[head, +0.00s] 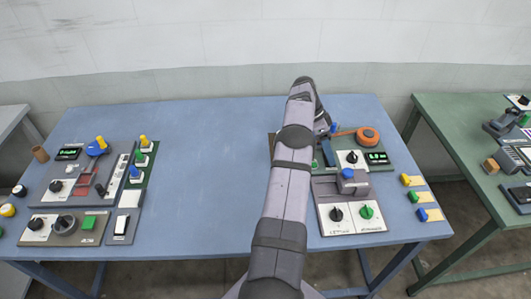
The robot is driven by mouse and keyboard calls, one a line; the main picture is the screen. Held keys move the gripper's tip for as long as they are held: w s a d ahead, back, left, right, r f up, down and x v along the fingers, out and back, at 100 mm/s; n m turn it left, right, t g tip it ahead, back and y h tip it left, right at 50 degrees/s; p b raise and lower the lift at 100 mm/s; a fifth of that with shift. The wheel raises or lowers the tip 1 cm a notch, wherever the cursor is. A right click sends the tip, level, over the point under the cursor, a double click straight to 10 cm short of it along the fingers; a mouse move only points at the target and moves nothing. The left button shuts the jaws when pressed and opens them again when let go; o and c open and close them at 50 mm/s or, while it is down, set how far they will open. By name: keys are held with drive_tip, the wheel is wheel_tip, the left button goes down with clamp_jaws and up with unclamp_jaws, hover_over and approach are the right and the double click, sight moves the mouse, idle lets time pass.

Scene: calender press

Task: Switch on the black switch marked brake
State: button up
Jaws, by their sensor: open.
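No label is readable as brake, so I cannot tell which black control is the brake switch. A black knob (336,214) sits on a white plate at the front right, beside a green knob (366,212). Another black knob (352,157) is behind them. My gripper (323,125) is only partly visible where my arm bends down over the right panel. It is open; its fingers are small and hard to make out.
The blue table (210,150) is clear between the two panel groups. An orange round part (367,136) and a green display (377,157) stand at the back right. Yellow and blue tagged pieces lie near the right edge. A green table (450,160) stands further right.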

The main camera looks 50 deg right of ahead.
drive_tip(key=shift+s+r+p, duration=0.1)
drive_tip(key=shift+p, duration=0.55)
drive_tip(key=shift+s+a+t+h+p, duration=0.2)
drive_tip(key=shift+t+h+p, duration=0.4)
drive_tip(key=shift+p, duration=0.45)
drive_tip(key=shift+a, duration=0.1)
drive_tip(key=shift+w+r+h, duration=0.15)
drive_tip(key=shift+h, duration=0.15)
drive_tip(key=a+b+v, duration=0.1)
drive_tip(key=b+v, duration=0.2)
drive_tip(key=v, duration=0.4)
drive_tip(key=w+a+n+t, duration=0.1)
drive_tip(key=w+a+n, duration=0.2)
drive_tip(key=a, duration=0.5)
drive_tip(key=w+a+r+n+t+y, duration=0.1)
drive_tip(key=w+a+n, duration=0.3)
drive_tip(key=a, duration=0.4)
drive_tip(key=w+a+r+n, duration=0.1)
drive_tip(key=w+a+n, duration=0.3)
drive_tip(key=a, duration=0.3)
drive_tip(key=shift+w+a+n+t, duration=0.25)
drive_tip(key=shift+a+n+t, duration=0.15)
